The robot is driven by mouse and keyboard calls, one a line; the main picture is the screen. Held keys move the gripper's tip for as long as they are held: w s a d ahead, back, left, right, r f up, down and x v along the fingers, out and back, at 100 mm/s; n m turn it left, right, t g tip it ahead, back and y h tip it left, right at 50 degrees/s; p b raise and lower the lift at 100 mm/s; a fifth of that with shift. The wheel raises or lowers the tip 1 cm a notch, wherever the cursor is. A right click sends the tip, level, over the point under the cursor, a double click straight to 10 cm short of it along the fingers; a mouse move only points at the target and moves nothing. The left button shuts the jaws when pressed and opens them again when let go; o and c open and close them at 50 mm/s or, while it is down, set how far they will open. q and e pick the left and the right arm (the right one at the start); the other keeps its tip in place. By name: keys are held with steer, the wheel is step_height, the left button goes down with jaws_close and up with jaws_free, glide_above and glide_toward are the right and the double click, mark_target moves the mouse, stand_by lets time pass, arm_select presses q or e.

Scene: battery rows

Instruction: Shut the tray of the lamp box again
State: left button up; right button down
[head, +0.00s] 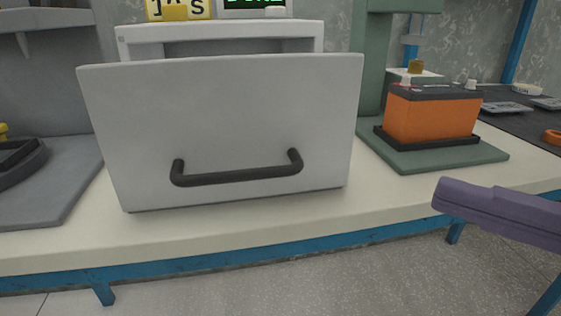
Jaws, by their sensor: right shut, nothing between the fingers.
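The lamp box (220,30) is a pale grey cabinet on the bench in the middle of the head view. Its tray (220,115) shows as a large flat front panel with a dark bar handle (237,177). The panel stands forward of the box frame, so the tray is out. The inside of the tray is hidden behind the panel. My right gripper (447,195), purple, comes in from the right, in front of the bench edge. It is shut and empty, apart from the handle and to its right. My left gripper is not in view.
An orange battery (432,118) sits in a black holder on a green stand (445,158) to the right. A grey plate (55,185) with a dark part lies at the left. The cream bench top (230,228) is clear in front of the panel.

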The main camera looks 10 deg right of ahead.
glide_toward(298, 136)
steer(key=a, duration=0.4)
steer(key=shift+w+a, duration=0.15)
steer(key=shift+w, duration=1.9)
